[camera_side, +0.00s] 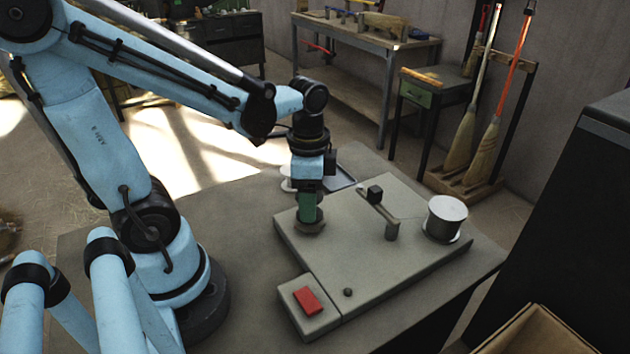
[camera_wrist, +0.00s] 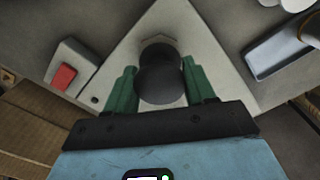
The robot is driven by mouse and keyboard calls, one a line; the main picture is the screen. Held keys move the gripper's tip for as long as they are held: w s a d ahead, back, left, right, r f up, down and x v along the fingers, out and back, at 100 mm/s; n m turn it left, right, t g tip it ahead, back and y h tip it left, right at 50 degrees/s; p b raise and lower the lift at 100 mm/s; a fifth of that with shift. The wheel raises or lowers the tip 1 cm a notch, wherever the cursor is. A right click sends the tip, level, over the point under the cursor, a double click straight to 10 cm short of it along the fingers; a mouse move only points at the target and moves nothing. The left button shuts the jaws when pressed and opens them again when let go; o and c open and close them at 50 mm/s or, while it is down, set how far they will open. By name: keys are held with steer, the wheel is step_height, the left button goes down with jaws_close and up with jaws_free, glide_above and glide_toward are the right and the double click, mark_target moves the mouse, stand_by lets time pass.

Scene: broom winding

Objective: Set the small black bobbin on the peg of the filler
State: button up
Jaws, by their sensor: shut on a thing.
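The filler (camera_side: 360,255) is a flat grey machine on the table, with a red button box at its front corner; its pale top (camera_wrist: 215,60) fills the middle of the wrist view. My gripper (camera_side: 308,214) points down over the filler's left corner, its green fingers close above a dark grey round flange (camera_side: 311,229). In the wrist view the small black bobbin (camera_wrist: 158,84) sits between the two green fingers, which are shut on it. A greyish disc edge (camera_wrist: 158,41) shows beyond the bobbin. The peg is hidden, so I cannot tell whether the bobbin is around it.
A guide arm with a black block (camera_side: 375,194) rises from the middle. The red button (camera_side: 308,299) is in front. A grey tray (camera_wrist: 275,52) and white round items lie behind my gripper.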

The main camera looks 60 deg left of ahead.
steer(key=shift+f, duration=0.55)
stand_by(0.5)
steer(key=o, duration=0.7)
steer(key=shift+o, duration=0.2)
steer(key=shift+r, duration=5.5)
steer(key=shift+d+f+n+t, duration=0.1)
steer(key=shift+f+n+t, duration=0.15)
steer(key=shift+n+t, duration=0.05)
steer(key=shift+w+d+f+n+t, duration=0.45)
steer(key=shift+w+f+n+t, duration=0.05)
steer(key=shift+n+t, duration=0.6)
steer(key=shift+w+d+f+n+t, duration=0.5)
steer(key=shift+n+t, duration=0.45)
steer(key=shift+t, duration=0.15)
steer(key=shift+w+d+f+n+t, duration=0.45)
steer(key=shift+w+f+n+t, duration=0.05)
steer(key=shift+n+t, duration=0.6)
